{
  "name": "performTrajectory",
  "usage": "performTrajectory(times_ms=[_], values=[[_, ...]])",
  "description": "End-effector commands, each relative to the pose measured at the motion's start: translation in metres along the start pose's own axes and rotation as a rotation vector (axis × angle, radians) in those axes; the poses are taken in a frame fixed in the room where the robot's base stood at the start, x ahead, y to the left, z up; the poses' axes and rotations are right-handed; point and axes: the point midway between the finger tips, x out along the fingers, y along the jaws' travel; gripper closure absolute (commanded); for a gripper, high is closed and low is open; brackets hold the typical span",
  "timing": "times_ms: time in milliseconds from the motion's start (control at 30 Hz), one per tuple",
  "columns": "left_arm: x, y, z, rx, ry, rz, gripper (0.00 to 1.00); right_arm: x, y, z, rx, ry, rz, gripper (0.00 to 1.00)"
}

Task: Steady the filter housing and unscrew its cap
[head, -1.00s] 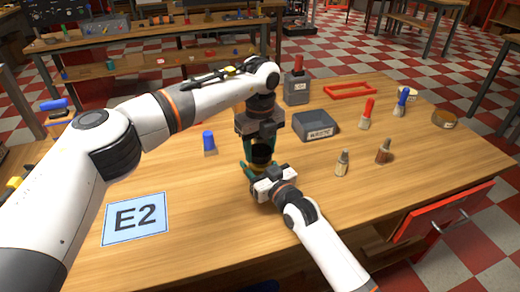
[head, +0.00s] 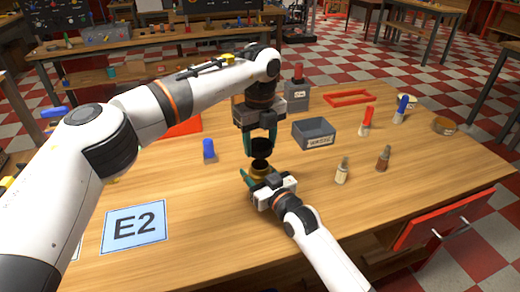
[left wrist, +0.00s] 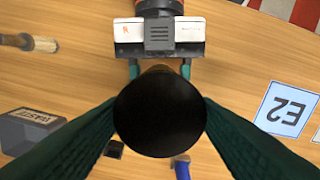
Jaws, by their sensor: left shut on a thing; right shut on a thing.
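The black cap (head: 261,147) is between the teal fingers of my left gripper (head: 262,143), which is shut on it from above. In the left wrist view the cap (left wrist: 158,114) is a dark round disc filling the space between the fingers. The amber filter housing (head: 260,171) stands on the table below it, with a dark top. My right gripper (head: 259,178) is shut on the housing low down from the front. The cap sits above the housing; I cannot tell if they still touch. In the left wrist view the cap hides most of the housing.
A grey labelled bin (head: 314,133) stands right of the grippers, with a grey container (head: 296,97) behind it. A blue-topped item (head: 209,150) is at left. Small bottles (head: 343,170) stand at right.

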Motion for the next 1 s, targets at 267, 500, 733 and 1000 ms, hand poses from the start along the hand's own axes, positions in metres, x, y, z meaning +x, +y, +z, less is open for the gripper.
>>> performTrajectory(times_ms=[267, 500, 733, 1000], values=[[-0.007, 0.000, 0.000, 0.001, 0.000, 0.001, 0.73, 0.000, 0.000, -0.001, 0.000, 0.002, 0.000, 1.00], [-0.007, 0.000, 0.000, 0.001, 0.000, 0.001, 0.73, 0.000, 0.000, -0.001, 0.000, 0.001, 0.000, 0.20], [-0.007, 0.000, 0.000, 0.001, 0.000, 0.001, 0.73, -0.002, 0.000, -0.001, 0.000, 0.001, 0.000, 0.20], [-0.009, 0.000, 0.000, 0.001, 0.000, 0.001, 0.73, -0.041, 0.000, -0.002, -0.001, 0.003, 0.000, 0.20]])
